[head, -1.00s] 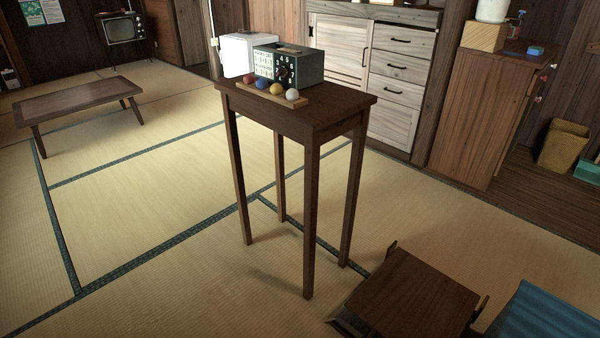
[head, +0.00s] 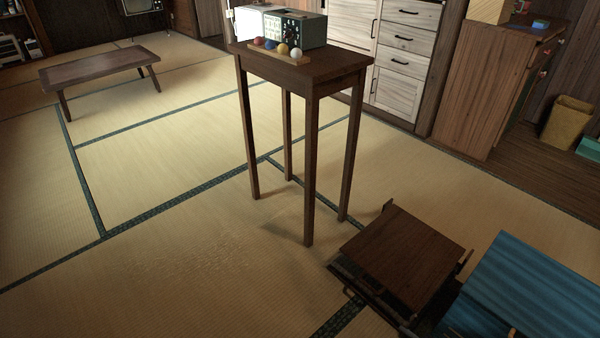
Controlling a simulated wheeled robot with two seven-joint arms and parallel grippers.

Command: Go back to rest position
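Neither of my grippers shows in the head view, so their state is hidden. A tall dark wooden table (head: 330,64) stands upright in the upper middle of the view. On it sit a green-grey box with a dial and a printed front (head: 296,28) and a white box (head: 249,22). In front of them, several coloured balls rest on a small wooden strip (head: 277,55).
A low wooden table (head: 98,69) stands at the upper left. A brown wooden seat or small table (head: 402,255) and a blue slatted item (head: 533,290) are at the lower right. Cabinets (head: 405,60) line the back.

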